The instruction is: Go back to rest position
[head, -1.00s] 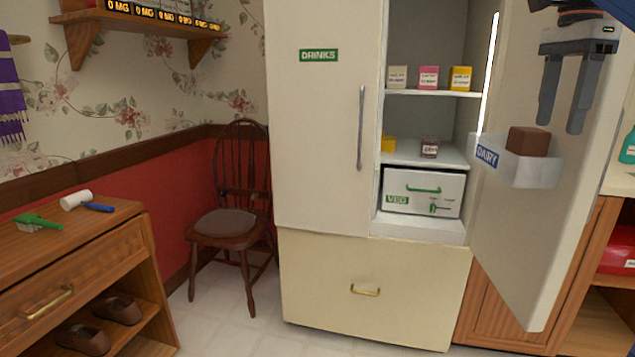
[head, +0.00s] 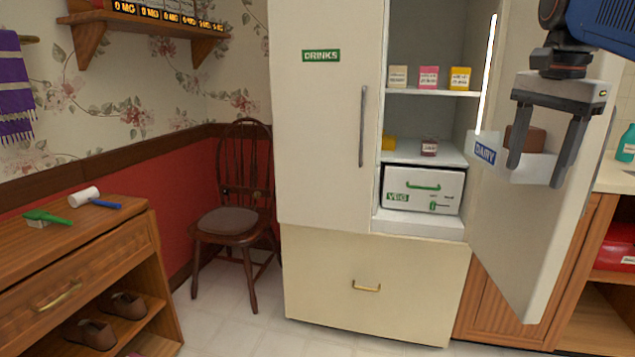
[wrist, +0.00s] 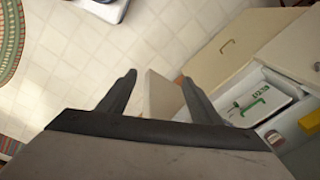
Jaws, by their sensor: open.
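My gripper (head: 536,158) is open and empty at the right of the head view, fingers pointing down. It hangs in front of the open fridge door and partly hides the white "DAIRY" door bin (head: 485,152) and a brown block (head: 519,139) in it. In the wrist view my gripper (wrist: 160,90) has its fingers spread apart over the tiled floor, with the fridge door's edge (wrist: 163,98) between them.
The fridge's "DRINKS" door (head: 320,130) is shut; its right door (head: 530,240) stands open. Small boxes sit on the shelf, above a white veg drawer (head: 422,190). A chair (head: 237,215) and dresser (head: 75,285) stand left. The tiled floor between is clear.

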